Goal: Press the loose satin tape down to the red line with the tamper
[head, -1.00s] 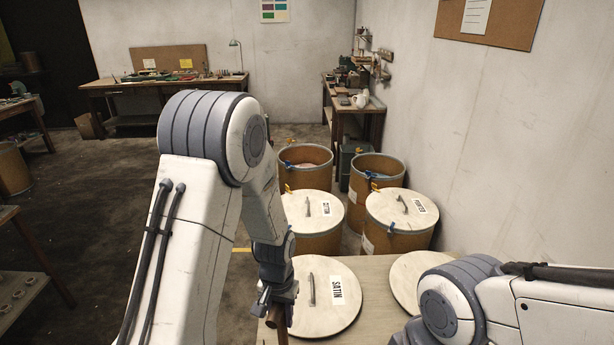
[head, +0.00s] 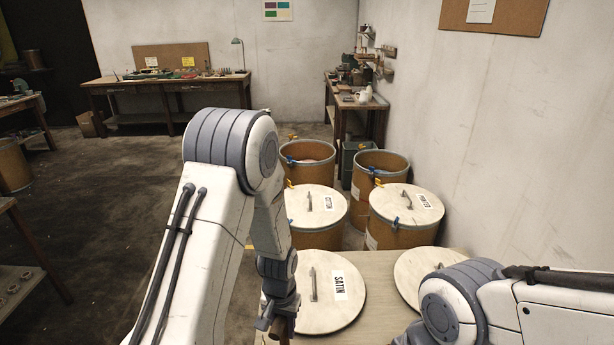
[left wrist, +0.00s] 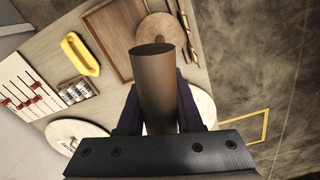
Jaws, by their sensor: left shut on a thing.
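My left gripper (head: 281,322) is low in the middle of the head view, left of the lid marked SATIN (head: 336,317). It is shut on a brown cylinder (head: 286,339), probably the tamper's handle. In the left wrist view the cylinder (left wrist: 158,95) stands between the dark fingers and hides what lies behind it. A brown disc (left wrist: 153,29) and a dark rod (left wrist: 187,30) show beyond its end; I cannot tell whether they belong to it. No tape or red line can be made out. My right gripper is not in view.
A second lid (head: 411,270) lies on the pale table (head: 372,285). Several drums (head: 310,205) stand behind the table. The left wrist view shows a wooden tray (left wrist: 112,35), a yellow object (left wrist: 80,55), a panel with red sliders (left wrist: 20,92) and a lid (left wrist: 68,128).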

